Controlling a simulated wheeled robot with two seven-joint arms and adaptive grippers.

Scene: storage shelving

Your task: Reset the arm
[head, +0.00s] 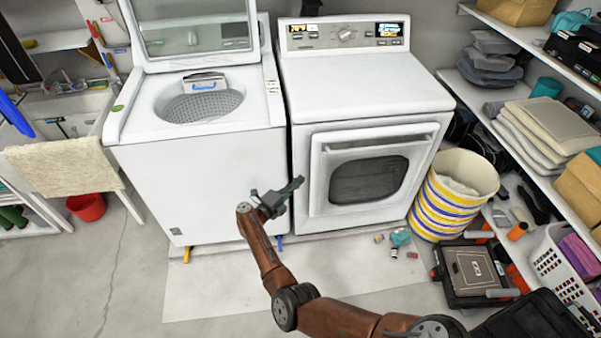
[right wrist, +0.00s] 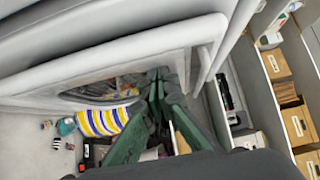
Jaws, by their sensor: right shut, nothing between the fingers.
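My right arm comes in from the lower right of the head view, with brown links and dark joints. Its gripper (head: 278,197) is in front of the gap between the washer and the dryer, shut and empty. In the right wrist view the green-grey fingers (right wrist: 157,88) reach forward and come together at their tips, with nothing between them. My left gripper does not show in either view.
An open-lidded washer (head: 205,185) stands left of a closed dryer (head: 368,85). A striped basket (head: 450,200), a black toolbox (head: 468,272) and loaded shelves are at right. A red bucket (head: 86,207) is at left. Floor at the lower left is clear.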

